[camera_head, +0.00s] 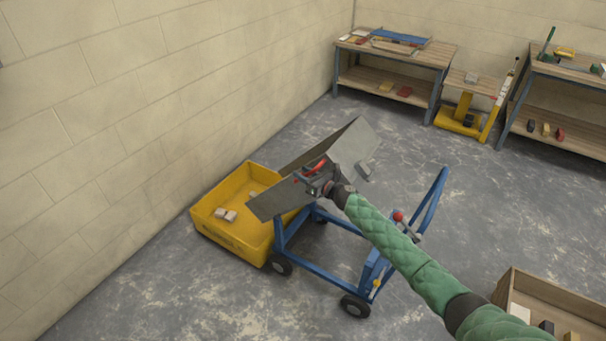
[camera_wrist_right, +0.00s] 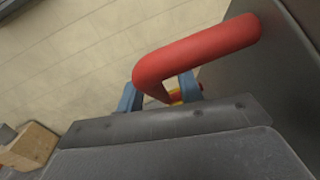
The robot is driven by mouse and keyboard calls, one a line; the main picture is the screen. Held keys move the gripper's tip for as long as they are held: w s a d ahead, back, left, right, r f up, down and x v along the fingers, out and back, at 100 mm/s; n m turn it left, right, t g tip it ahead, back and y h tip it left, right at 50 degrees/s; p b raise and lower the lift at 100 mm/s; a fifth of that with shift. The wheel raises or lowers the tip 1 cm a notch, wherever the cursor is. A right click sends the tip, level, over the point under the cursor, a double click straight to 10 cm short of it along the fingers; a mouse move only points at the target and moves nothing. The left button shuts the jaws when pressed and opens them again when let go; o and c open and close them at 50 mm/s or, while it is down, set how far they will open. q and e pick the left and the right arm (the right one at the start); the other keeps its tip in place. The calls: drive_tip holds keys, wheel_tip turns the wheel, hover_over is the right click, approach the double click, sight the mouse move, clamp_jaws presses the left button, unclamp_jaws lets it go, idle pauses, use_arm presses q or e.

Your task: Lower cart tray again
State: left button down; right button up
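The cart (camera_head: 323,227) has a blue frame on dark wheels. Its grey tray (camera_head: 352,147) is tilted steeply, with its low end over a yellow tub (camera_head: 235,246). The tray's red handle (camera_head: 316,168) is at the tray's near side, and it shows large in the right wrist view (camera_wrist_right: 200,50). My right gripper (camera_head: 318,185) is at the handle, close to the tray's side. Its fingers are not clear enough to tell whether they are closed around the handle. My left gripper is in neither view.
Small pale blocks (camera_head: 225,214) lie in the yellow tub beside the wall. A blue push bar (camera_head: 431,200) rises at the cart's right. A wooden crate (camera_head: 545,300) stands at lower right. Workbenches (camera_head: 392,68) line the back.

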drive_tip(key=shift+w+a, duration=0.15)
clamp_jaws()
drive_tip(key=shift+f, duration=0.1)
